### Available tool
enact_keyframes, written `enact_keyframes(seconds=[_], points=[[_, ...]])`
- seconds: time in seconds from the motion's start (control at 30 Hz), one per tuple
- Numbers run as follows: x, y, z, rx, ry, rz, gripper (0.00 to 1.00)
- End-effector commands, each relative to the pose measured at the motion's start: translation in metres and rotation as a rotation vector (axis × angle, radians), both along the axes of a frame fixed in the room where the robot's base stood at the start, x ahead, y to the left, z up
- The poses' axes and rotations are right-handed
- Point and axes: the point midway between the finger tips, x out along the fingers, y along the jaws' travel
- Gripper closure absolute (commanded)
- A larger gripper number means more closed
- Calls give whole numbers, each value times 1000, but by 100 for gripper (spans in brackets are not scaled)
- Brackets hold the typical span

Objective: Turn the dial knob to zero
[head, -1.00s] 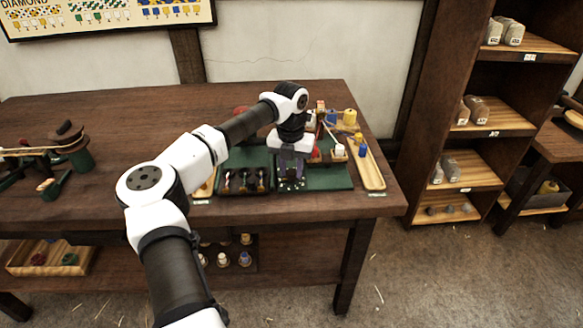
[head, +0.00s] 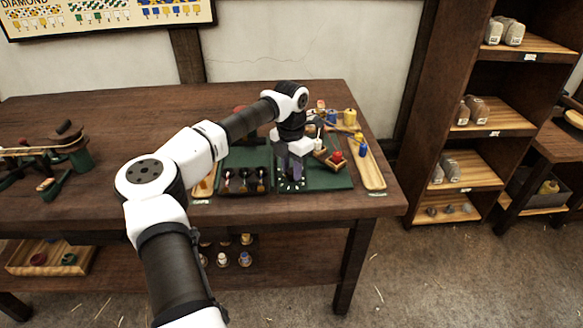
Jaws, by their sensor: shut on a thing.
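The dial (head: 291,187) is a dark panel with white marks, on the green board (head: 330,178) near the table's front edge. My gripper (head: 291,176) points down over it, its fingers shut around the knob at the panel's middle. The fingers and wrist hide most of the knob, so I cannot read where it points. Just right of my gripper is a small wooden piece with a red top (head: 337,157) and a white piece (head: 319,144) behind it.
A dark box (head: 243,186) with several small upright handles stands left of the dial. A long wooden tray (head: 372,168) lies at the right, with yellow and blue spools (head: 350,117) behind. The table's left middle (head: 85,205) is clear.

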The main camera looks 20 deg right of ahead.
Motion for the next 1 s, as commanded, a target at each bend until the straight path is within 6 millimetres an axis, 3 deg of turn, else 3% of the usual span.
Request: enact_keyframes(seconds=[0.6,1.0], points=[[1,-1,1,-3,-2,-572,94],[1,-1,1,-3,-2,-813,94]])
